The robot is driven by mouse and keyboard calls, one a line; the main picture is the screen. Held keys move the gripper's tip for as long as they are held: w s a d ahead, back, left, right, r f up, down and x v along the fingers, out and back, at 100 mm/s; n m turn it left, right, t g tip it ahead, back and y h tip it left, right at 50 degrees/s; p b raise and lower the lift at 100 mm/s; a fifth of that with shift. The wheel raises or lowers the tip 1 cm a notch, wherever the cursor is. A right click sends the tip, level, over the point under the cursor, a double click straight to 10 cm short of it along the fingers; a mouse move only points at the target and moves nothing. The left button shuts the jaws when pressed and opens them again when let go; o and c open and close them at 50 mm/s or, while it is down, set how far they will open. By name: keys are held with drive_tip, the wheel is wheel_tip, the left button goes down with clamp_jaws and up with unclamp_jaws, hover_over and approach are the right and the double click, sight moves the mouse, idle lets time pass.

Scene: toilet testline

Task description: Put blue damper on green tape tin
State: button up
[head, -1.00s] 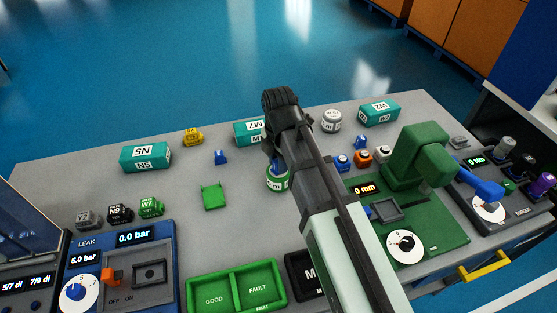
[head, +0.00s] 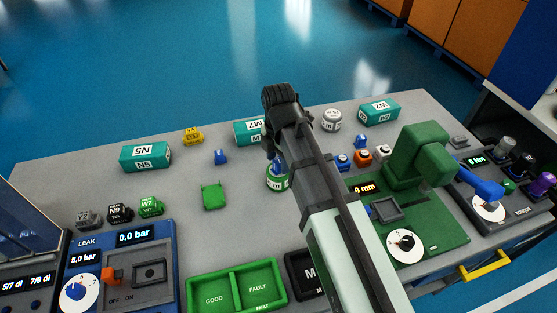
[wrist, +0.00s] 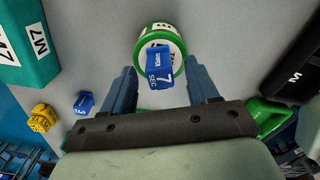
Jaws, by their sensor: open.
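The green tape tin (wrist: 160,45) is a round tin with a green rim and a white label, standing on the grey bench. A blue damper (wrist: 158,68) marked "7 SEC" sits over the tin's top in the wrist view, overlapping its near edge, apparently resting on it. My gripper (wrist: 165,85) is open, with one finger on each side of the damper and visible gaps to both. In the head view the tin (head: 277,183) is partly hidden by my gripper (head: 275,158). A second blue damper (head: 220,157) stands on the bench to the left.
Teal boxes (head: 146,157) stand along the back of the bench, with a yellow part (head: 193,137) between two of them. A green square part (head: 213,196) lies left of the tin. The green press (head: 415,160) stands to the right.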

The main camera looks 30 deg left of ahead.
sight(279, 160)
wheel_tip(279, 160, up, 11)
drive_tip(key=shift+r, duration=0.2)
idle(0.4)
drive_tip(key=shift+o, duration=0.3)
